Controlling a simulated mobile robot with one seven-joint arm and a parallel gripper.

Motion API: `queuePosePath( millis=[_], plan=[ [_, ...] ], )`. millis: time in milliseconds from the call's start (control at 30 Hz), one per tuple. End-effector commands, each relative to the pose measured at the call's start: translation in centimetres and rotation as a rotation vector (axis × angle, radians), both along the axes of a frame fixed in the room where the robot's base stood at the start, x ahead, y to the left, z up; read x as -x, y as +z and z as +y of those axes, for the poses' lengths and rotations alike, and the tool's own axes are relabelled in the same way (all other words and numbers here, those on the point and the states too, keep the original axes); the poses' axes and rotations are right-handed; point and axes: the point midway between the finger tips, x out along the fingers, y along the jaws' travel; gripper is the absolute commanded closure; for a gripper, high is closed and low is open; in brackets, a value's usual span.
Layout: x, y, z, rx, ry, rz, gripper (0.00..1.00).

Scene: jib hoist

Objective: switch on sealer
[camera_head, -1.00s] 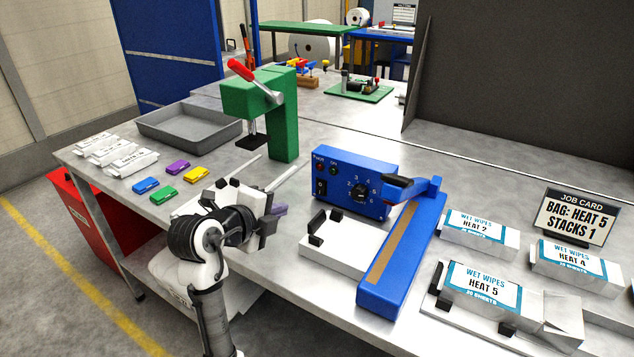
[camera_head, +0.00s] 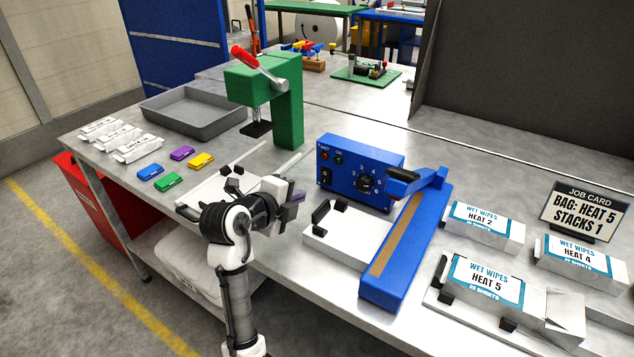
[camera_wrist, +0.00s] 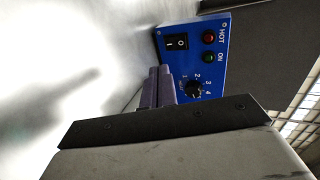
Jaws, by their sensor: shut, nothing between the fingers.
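The blue sealer (camera_head: 358,172) stands mid-bench, with its long sealing arm (camera_head: 407,252) reaching toward the front edge. Its front panel carries a black rocker switch (camera_head: 325,176), a round heat dial (camera_head: 367,181) and two small lamps marked HOT and ON. In the wrist view the rocker switch (camera_wrist: 177,42) is above the fingertips and the dial (camera_wrist: 194,88) is just right of them. The red (camera_wrist: 208,37) and green (camera_wrist: 208,57) lamps look dark. My gripper (camera_head: 298,196) is shut and empty, in front of the panel's left side; its purple-grey fingers (camera_wrist: 159,84) point toward the panel, apparently without contact.
A white tray (camera_head: 345,236) with black stops lies in front of the sealer. A green press (camera_head: 289,112) stands behind my arm. Wet wipes packs (camera_head: 486,283) and a job card (camera_head: 585,210) are at the right. Coloured clips and a grey bin (camera_head: 192,125) are at the left.

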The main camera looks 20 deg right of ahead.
Motion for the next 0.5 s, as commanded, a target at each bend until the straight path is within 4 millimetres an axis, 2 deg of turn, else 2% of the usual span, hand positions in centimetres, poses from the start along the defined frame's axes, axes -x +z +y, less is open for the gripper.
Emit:
queuePosePath(
  millis=[33,233,300,500],
  plan=[
    [-0.6,-0.2,-1.0,0.001,-0.003,0.006,1.0],
    [-2.9,-1.9,-3.9,0.0,-0.003,0.005,1.0],
    [-3.7,-1.8,-4.9,-0.001,-0.003,0.002,1.0],
    [-5.0,-2.3,-6.4,0.001,-0.001,0.001,1.0]
  ],
)
